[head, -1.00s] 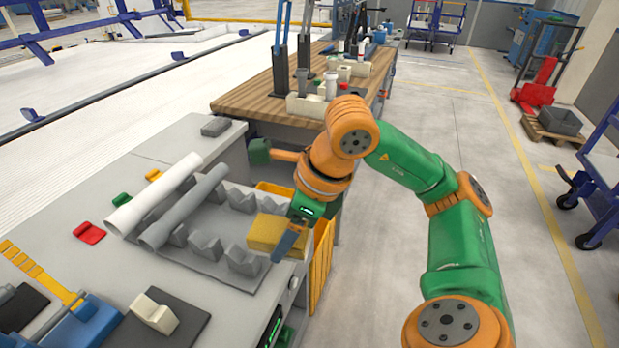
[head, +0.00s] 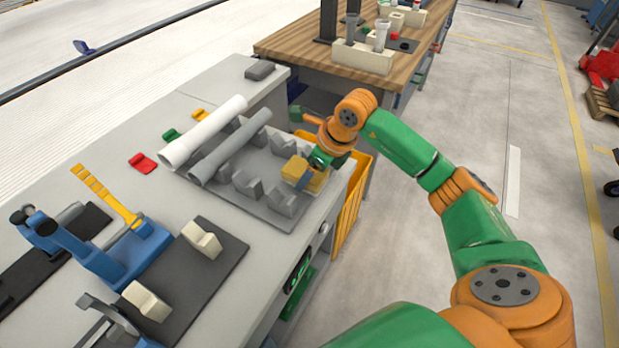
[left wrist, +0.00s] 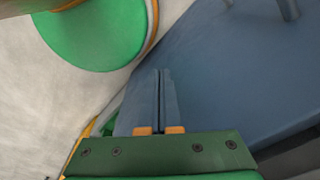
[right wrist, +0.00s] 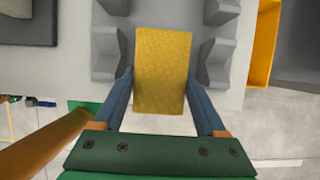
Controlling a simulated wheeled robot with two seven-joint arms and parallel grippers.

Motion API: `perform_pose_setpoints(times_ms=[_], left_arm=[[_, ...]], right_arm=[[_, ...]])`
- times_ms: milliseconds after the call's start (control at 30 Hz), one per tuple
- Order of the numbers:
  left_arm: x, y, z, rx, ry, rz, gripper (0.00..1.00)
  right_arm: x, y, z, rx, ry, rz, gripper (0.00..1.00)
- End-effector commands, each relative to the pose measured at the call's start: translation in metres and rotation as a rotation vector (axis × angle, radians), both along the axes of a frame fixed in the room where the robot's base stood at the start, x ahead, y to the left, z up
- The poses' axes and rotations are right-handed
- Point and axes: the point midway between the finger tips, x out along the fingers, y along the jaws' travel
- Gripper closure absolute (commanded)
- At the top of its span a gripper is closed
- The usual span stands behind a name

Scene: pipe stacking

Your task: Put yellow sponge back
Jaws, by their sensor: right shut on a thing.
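The yellow sponge (head: 297,169) is at the right side of the grey pipe rack (head: 262,211), near the table's edge. My right gripper (head: 304,180) is shut on it. In the right wrist view the sponge (right wrist: 162,70) is between the two blue fingers of my right gripper (right wrist: 161,105), with grey rack supports on both sides. I cannot tell whether the sponge touches the rack. My left gripper (left wrist: 159,100) has its fingers together with nothing between them. It is outside the head view.
A white pipe (head: 204,131) and a grey pipe (head: 229,146) lie on the rack's left part. A yellow bin (head: 352,205) hangs at the table's right side. A blue clamp device (head: 119,250) and cream blocks (head: 202,238) stand nearer. A wooden bench (head: 300,42) is behind.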

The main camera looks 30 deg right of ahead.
Motion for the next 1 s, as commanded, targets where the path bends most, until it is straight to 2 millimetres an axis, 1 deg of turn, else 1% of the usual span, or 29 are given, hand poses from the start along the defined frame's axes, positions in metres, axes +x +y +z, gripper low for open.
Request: perform_pose_setpoints(times_ms=[33,100,200,433,567,600,667,700,867,933,1000], left_arm=[[0.000,0.000,0.003,0.000,-0.001,0.000,1.00],[0.000,0.000,0.010,0.000,-0.001,0.000,1.00],[0.001,0.000,0.013,0.000,-0.001,0.000,1.00],[0.001,0.000,0.011,-0.001,-0.002,0.001,1.00],[0.001,0.000,0.006,-0.001,-0.003,0.001,1.00],[0.001,0.000,0.007,-0.001,-0.003,0.001,1.00],[0.001,0.000,0.007,-0.001,-0.003,0.001,1.00],[0.001,0.000,0.007,-0.001,-0.003,0.001,1.00],[0.002,0.000,0.008,0.000,-0.003,0.001,1.00],[0.002,0.000,0.014,0.000,-0.003,0.001,1.00],[0.002,0.000,0.010,0.000,-0.003,0.001,1.00]], right_arm=[[0.004,0.001,-0.006,0.001,0.005,0.000,0.87],[0.002,0.001,-0.020,0.000,0.008,0.001,0.87],[0.003,0.000,-0.033,-0.001,0.004,0.000,0.87],[0.003,0.000,-0.036,-0.001,0.001,0.001,0.87],[0.003,0.000,-0.040,-0.001,0.001,0.001,0.87],[0.003,0.000,-0.039,-0.001,0.001,0.001,0.18],[0.003,0.000,-0.039,-0.001,0.001,0.001,0.02],[0.003,0.000,-0.039,-0.001,0.001,0.001,0.00],[0.003,0.000,-0.038,-0.001,0.001,0.001,0.00],[0.003,0.000,-0.032,0.000,0.000,0.000,0.00],[0.001,-0.003,-0.024,-0.001,-0.003,-0.001,0.00]])
